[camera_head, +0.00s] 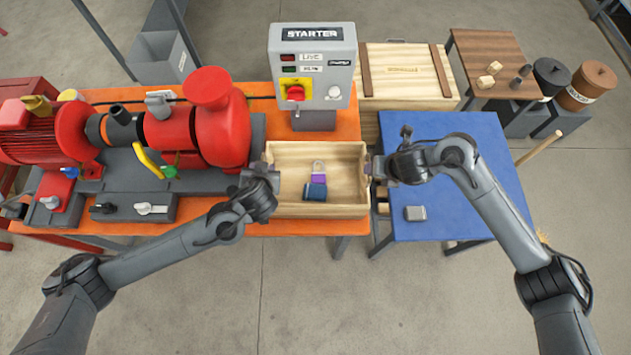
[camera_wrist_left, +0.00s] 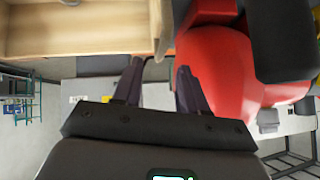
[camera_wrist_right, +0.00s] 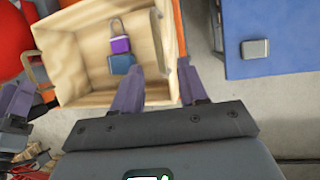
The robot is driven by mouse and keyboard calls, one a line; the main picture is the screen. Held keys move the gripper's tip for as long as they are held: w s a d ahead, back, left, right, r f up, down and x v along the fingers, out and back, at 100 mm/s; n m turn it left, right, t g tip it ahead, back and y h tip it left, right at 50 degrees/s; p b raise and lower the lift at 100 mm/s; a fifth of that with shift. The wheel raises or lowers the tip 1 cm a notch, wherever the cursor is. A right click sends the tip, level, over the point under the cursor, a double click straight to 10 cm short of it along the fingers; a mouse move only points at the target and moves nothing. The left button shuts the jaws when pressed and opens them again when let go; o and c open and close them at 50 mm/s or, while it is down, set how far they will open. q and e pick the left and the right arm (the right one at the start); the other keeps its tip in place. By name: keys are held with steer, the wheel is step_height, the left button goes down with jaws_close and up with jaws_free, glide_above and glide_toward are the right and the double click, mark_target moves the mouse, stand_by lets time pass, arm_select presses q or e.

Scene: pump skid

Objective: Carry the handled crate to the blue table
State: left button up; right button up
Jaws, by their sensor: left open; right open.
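The handled crate (camera_head: 318,211) is a pale wooden box on the orange table, at its right end. It holds a purple padlock (camera_head: 318,179) and a blue block (camera_head: 315,193). The blue table (camera_head: 455,205) stands just to its right. My left gripper (camera_head: 258,172) is open at the crate's left end; in the left wrist view its fingers (camera_wrist_left: 160,70) are by the end of the crate (camera_wrist_left: 80,45). My right gripper (camera_head: 376,168) is open at the right end; in the right wrist view its fingers (camera_wrist_right: 160,75) are on either side of the end wall. Contact cannot be told.
A red pump (camera_head: 215,125) and motor fill the orange table (camera_head: 345,130) to the left. A grey starter box (camera_head: 313,65) stands behind the crate. A small grey metal block (camera_head: 415,213) sits on the blue table's front left; most of that top is bare.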

arm_select(q)
steer(key=shift+x, duration=3.45)
arm_select(e)
steer(key=shift+x, duration=3.45)
arm_select(q)
jaws_close()
arm_select(e)
jaws_close()
steer(key=shift+a, duration=0.1)
arm_select(q)
steer(key=shift+d+r, duration=0.1)
arm_select(e)
steer(key=shift+r, duration=0.15)
